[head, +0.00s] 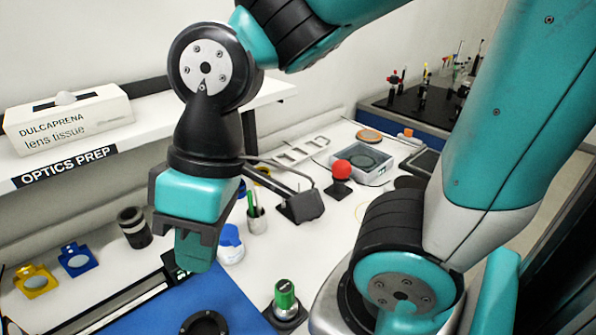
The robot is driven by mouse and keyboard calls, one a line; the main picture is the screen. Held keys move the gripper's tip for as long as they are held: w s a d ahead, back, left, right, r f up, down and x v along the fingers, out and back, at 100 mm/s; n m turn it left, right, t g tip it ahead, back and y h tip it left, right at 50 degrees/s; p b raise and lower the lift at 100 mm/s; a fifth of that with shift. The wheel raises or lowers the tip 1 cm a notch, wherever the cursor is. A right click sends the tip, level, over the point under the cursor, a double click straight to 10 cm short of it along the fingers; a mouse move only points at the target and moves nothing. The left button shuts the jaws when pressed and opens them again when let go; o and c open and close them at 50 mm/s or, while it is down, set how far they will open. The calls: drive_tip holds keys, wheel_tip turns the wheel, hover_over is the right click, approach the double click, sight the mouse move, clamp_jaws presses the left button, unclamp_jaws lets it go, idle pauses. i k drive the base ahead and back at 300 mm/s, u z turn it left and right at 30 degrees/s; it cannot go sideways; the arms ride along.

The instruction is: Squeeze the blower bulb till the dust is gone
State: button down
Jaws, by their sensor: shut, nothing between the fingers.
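My gripper (195,258) points down at left of centre, above the far edge of a blue mat (170,308). Its fingers are together with nothing between them. A round red bulb (342,168) sits on a dark stand to the right of and behind my gripper, apart from it. A green bulb-like piece (284,295) stands upright in a dark base at the front, right of the mat. I cannot tell which of these is the blower bulb. A black ring-shaped mount (205,322) lies on the mat, cut off by the bottom edge. No dust can be made out.
A lens tissue box (70,122) sits on the shelf at left. Yellow (36,281) and blue (78,259) holders and a black cylinder (134,227) stand below it. A pen cup (256,222) and white-and-blue jar (230,243) are close right of my gripper. A grey box (362,160) stands behind.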

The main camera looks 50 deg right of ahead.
sight(341, 169)
drive_tip(key=u, duration=1.75)
drive_tip(key=k, duration=0.65)
drive_tip(key=z, duration=1.6)
